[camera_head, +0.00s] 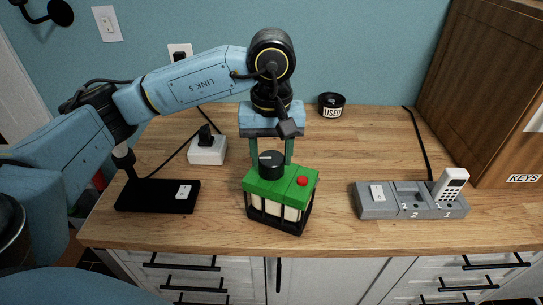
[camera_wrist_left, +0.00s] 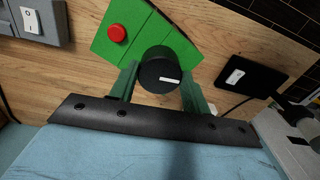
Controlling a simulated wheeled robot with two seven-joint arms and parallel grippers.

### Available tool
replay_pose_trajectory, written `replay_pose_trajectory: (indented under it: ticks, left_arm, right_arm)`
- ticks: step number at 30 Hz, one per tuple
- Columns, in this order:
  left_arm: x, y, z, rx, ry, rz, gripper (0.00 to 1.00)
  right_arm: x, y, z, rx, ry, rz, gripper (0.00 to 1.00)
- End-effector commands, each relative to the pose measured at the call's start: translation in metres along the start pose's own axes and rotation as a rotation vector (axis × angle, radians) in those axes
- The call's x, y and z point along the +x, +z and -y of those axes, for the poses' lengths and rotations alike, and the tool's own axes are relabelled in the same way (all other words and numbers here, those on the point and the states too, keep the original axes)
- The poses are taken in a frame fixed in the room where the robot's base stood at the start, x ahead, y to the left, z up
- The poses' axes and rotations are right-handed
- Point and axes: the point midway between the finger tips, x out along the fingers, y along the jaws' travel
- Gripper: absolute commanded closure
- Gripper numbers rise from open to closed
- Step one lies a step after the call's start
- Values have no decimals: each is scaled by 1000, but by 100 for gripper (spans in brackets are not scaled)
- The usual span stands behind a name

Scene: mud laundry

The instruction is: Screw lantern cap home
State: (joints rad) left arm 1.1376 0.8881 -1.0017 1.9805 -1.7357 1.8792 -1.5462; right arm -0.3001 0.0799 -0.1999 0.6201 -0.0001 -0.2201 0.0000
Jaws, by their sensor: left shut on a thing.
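The lantern (camera_head: 281,193) stands upright on the wooden counter, with a green top, a red button (camera_head: 302,181) and pale panels in a black frame. Its black round cap (camera_head: 271,164) sits on the green top, with a white mark on it. My left gripper (camera_head: 272,158) reaches down from above and is shut on the cap. In the left wrist view the two green fingers stand on either side of the cap (camera_wrist_left: 157,70), and the red button (camera_wrist_left: 117,34) is beside it. The seam under the cap is hidden. My right gripper is not in view.
A black base with a white switch (camera_head: 158,196) lies to the left, and a white box with a plug (camera_head: 206,152) behind it. A grey dock (camera_head: 376,205) holds a white handset (camera_head: 452,184) at right. A black "USED" bowl (camera_head: 331,105) and wooden "KEYS" cabinet (camera_head: 480,90) stand behind.

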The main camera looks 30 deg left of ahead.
Motion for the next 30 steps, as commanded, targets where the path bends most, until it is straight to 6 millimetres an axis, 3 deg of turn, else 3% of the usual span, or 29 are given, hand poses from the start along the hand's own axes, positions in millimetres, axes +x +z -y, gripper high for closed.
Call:
replay_pose_trajectory:
  ticks: [20, 30]
  left_arm:
    - [1, 0, 0, 121, 1, 0, 66]
    - [2, 0, 0, 295, 1, -1, 66]
  right_arm:
    - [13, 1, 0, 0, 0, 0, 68]
    - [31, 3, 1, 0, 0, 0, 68]
